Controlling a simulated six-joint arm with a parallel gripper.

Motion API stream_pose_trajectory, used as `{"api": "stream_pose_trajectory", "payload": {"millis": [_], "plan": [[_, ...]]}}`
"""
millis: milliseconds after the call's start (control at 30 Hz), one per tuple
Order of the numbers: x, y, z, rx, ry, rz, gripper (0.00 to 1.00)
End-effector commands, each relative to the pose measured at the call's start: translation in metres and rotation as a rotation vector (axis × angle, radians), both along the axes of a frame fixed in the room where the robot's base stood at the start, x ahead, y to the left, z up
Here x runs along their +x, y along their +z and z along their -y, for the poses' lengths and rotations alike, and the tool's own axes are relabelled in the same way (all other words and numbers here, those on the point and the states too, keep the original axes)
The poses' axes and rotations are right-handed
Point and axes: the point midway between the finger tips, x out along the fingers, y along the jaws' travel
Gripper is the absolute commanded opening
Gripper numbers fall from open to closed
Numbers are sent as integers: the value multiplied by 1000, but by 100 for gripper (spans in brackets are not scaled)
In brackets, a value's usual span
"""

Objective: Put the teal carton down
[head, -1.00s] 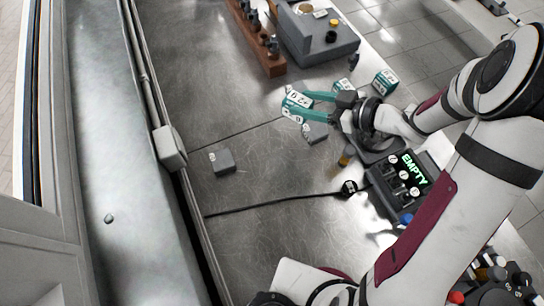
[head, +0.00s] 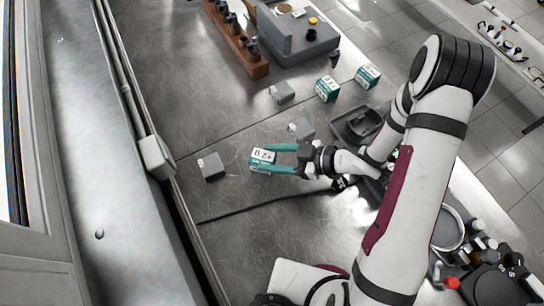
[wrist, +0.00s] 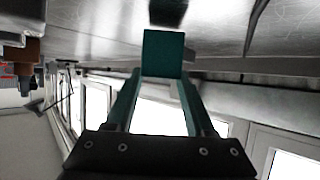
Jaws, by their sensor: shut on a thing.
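The teal carton (head: 262,157) has a white label with dark marks. My gripper (head: 268,160) is shut on it, with its two teal fingers on either side. The gripper reaches in from the right over the middle of the metal bench. In the wrist view the carton (wrist: 163,53) shows as a plain teal face between the fingertips (wrist: 160,72), with a dark patch on the bench surface beyond it. I cannot tell surely whether the carton touches the bench.
Grey blocks stand on the bench: one left of the carton (head: 211,167), one right behind it (head: 301,130), one farther back (head: 282,92). Two more teal cartons (head: 327,88) (head: 367,75) stand at back right.

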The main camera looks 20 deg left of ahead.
Motion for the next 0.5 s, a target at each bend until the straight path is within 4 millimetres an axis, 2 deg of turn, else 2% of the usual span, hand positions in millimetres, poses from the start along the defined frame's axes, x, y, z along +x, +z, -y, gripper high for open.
{"api": "stream_pose_trajectory", "payload": {"millis": [100, 400, 433, 500], "plan": [[0, -10, 0, 0, -1, 0, 0], [0, -13, 0, 0, -1, 0, 0], [0, -13, 0, 0, -1, 0, 56], [1, -13, 0, 0, 0, 1, 68]]}}
